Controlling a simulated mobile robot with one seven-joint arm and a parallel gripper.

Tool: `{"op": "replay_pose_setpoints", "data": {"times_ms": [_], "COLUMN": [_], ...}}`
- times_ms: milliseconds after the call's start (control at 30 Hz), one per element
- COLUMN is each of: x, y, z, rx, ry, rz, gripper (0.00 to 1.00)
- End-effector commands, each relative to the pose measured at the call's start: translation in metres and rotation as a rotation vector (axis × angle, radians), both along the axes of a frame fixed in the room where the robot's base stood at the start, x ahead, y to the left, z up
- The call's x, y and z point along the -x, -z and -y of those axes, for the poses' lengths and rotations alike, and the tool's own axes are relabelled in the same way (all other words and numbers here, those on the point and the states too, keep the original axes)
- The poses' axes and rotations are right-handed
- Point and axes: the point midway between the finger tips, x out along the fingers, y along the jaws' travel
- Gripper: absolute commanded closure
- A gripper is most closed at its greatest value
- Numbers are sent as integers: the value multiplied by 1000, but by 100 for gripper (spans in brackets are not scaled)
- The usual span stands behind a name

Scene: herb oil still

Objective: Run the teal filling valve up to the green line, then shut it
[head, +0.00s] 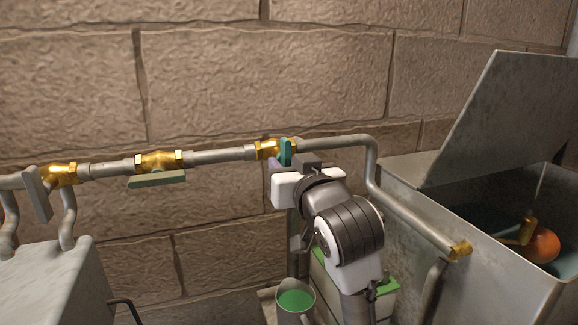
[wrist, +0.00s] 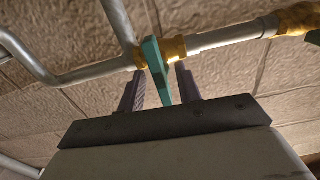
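The teal valve handle (head: 286,151) sits on a brass body in the wall pipe and stands upright, crosswise to the pipe, in the head view. In the wrist view the teal handle (wrist: 155,62) also crosses the pipe. My gripper (head: 279,163) is up at this valve. In the wrist view my gripper (wrist: 158,82) has one finger on each side of the handle, apart, with gaps visible. I cannot make out a green line.
A valve with a green-grey handle (head: 157,180) and one with a grey handle (head: 37,193) are on the same pipe, to the left. An orange float (head: 542,245) is inside the tank under its raised lid (head: 492,120). A bucket (head: 309,298) with green contents stands below my arm.

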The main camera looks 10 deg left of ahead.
Motion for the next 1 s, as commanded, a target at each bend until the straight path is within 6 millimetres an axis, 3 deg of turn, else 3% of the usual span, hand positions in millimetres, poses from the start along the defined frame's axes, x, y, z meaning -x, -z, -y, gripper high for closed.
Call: {"op": "replay_pose_setpoints", "data": {"times_ms": [233,600,1000], "x": [21,93,115], "y": [1,1,0], "z": [14,63,77], "rx": [1,0,0], "ry": [1,2,0], "rz": [6,7,0], "gripper": [66,66,66]}}
